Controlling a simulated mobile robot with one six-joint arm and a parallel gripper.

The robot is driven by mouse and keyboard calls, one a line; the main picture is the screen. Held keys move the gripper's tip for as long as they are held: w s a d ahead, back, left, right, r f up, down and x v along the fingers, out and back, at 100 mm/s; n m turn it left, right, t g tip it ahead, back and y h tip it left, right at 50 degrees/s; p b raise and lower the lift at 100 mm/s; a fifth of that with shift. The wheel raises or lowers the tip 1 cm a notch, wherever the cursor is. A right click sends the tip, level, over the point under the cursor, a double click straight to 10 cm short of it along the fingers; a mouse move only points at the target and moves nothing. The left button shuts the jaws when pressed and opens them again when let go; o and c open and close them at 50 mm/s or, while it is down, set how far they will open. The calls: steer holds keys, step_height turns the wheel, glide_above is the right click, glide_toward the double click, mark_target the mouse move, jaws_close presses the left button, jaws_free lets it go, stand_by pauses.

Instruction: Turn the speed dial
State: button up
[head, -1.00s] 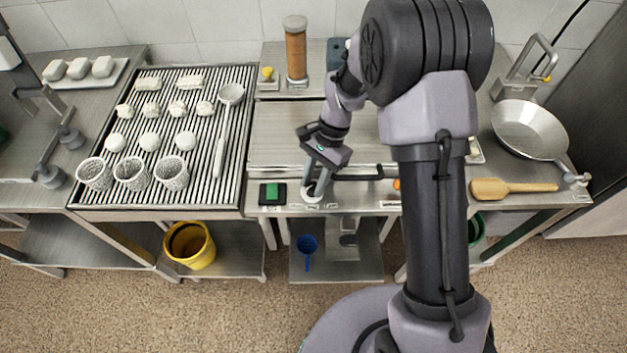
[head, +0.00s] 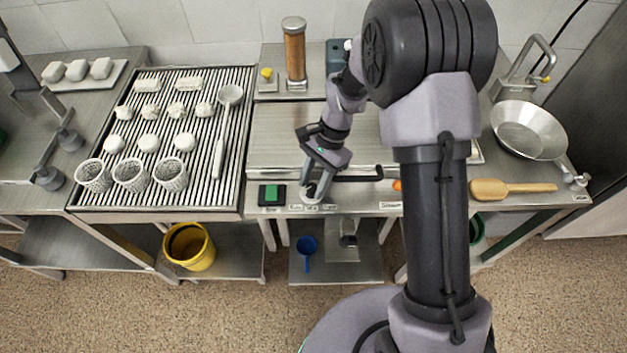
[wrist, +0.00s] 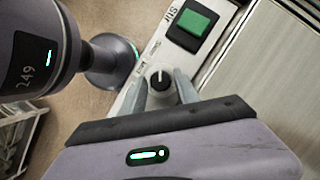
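The speed dial (wrist: 160,82) is a small round knob with a dark pointer mark on the front control panel. In the head view it shows as a pale round spot (head: 311,197), partly covered by my fingers. My gripper (wrist: 161,88) points down at the panel, one finger on each side of the dial. The fingers are spread about the dial's width apart. I cannot tell whether they press on it or stand just clear. Small printed labels lie beside the dial, too small to read surely.
A green switch (head: 272,194) in a black frame sits left of the dial on the panel. A black bar handle (head: 358,177) is close to the right of my gripper. A metal lid (head: 285,135) lies behind. The ribbed grill (head: 235,185) with several baskets is left.

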steer(key=p+v, duration=0.6)
steer(key=v, duration=1.1)
steer(key=shift+d+r, duration=0.15)
steer(key=shift+d, duration=0.05)
steer(key=shift+w, duration=0.1)
steer(key=s+d+r+n+t+b, duration=0.15)
steer(key=s+r+t+b, duration=0.25)
steer(key=s+r, duration=0.45)
steer(key=s+d+n+t+h+b, duration=0.1)
steer(key=s+n+t+b, duration=0.2)
steer(key=s, duration=1.1)
steer(key=shift+d+n+t, duration=0.2)
steer(key=shift+n+t, duration=0.15)
steer(key=shift+t, duration=0.55)
